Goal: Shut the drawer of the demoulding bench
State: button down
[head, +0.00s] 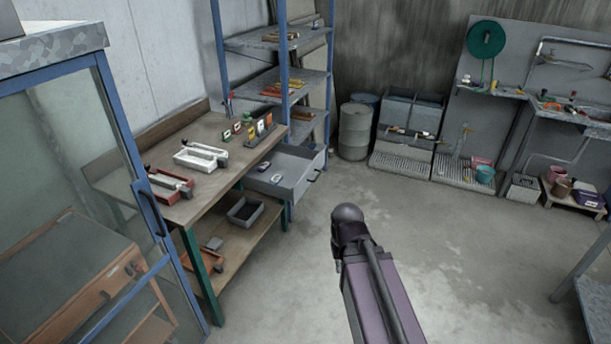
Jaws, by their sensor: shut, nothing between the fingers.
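The drawer (308,158) is grey and stands open, pulled out from under the wooden top of the bench (215,134). Its front, with a dark handle (314,175), faces right towards open floor. Two small pale items (263,166) lie inside it. The bench has green legs and a lower shelf. My gripper does not show; only a purple-grey link of my arm with a dark rounded joint is in view, to the right of the drawer and nearer to me, apart from it in the picture.
Moulds, including a white one (200,157), and coloured bottles lie on the bench top. A dark bin (245,211) is on its lower shelf. A blue-framed glass cabinet (75,190) stands near left. A blue rack (275,75) stands behind the drawer. The floor right of the drawer is clear.

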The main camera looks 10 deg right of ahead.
aim_at(299, 166)
jog(key=z, duration=0.05)
jog(key=k, duration=0.65)
jog(key=z, duration=0.6)
jog(key=i, duration=1.5)
jog(key=u, duration=0.5)
jog(key=i, duration=0.45)
jog(key=u, duration=0.3)
